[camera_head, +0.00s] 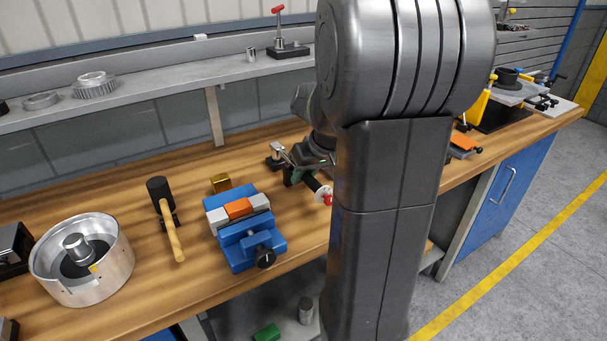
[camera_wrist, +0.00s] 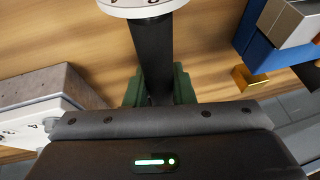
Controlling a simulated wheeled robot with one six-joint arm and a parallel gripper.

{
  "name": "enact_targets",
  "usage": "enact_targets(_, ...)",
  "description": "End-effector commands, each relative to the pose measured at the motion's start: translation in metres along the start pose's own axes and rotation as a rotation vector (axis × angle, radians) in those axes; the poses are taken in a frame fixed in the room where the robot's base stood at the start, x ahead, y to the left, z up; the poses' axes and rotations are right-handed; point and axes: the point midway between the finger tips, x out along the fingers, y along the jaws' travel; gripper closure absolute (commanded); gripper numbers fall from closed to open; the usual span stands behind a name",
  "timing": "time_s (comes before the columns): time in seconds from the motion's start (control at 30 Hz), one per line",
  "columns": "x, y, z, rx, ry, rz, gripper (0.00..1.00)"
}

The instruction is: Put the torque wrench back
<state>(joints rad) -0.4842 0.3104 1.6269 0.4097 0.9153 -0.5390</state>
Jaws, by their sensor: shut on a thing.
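My gripper (camera_wrist: 160,88), with green fingers, is shut on the black shaft of the torque wrench (camera_wrist: 152,50). A white round dial with dark marks sits at the wrench's far end, cut off by the top of the wrist view. In the head view my gripper (camera_head: 298,172) is partly hidden behind my arm, above the wooden bench. There the wrench (camera_head: 312,184) points down and right, with a white disc and a red tip at its end. I cannot tell whether it touches the bench. The wrench's proper place cannot be made out.
A blue vise (camera_head: 250,243) with an orange piece and a brass block (camera_head: 220,182) stand left of my gripper. Further left are a mallet (camera_head: 170,229) and a round metal housing (camera_head: 112,266). In the wrist view a grey block (camera_wrist: 45,88) lies left. My arm hides much bench.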

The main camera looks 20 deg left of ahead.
Motion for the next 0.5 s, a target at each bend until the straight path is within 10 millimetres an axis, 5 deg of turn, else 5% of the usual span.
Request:
enact_targets(0.17, 0.0008, 0.0004, -0.0004, -0.001, 0.003, 0.001, 1.00)
enact_targets(0.2, 0.0018, 0.0004, 0.0008, 0.000, 0.000, 0.000, 0.70)
enact_targets(0.27, 0.0018, 0.0004, 0.0008, 0.000, 0.000, 0.000, 0.58)
enact_targets(0.5, 0.0017, 0.0003, 0.0008, 0.000, 0.000, 0.000, 0.56)
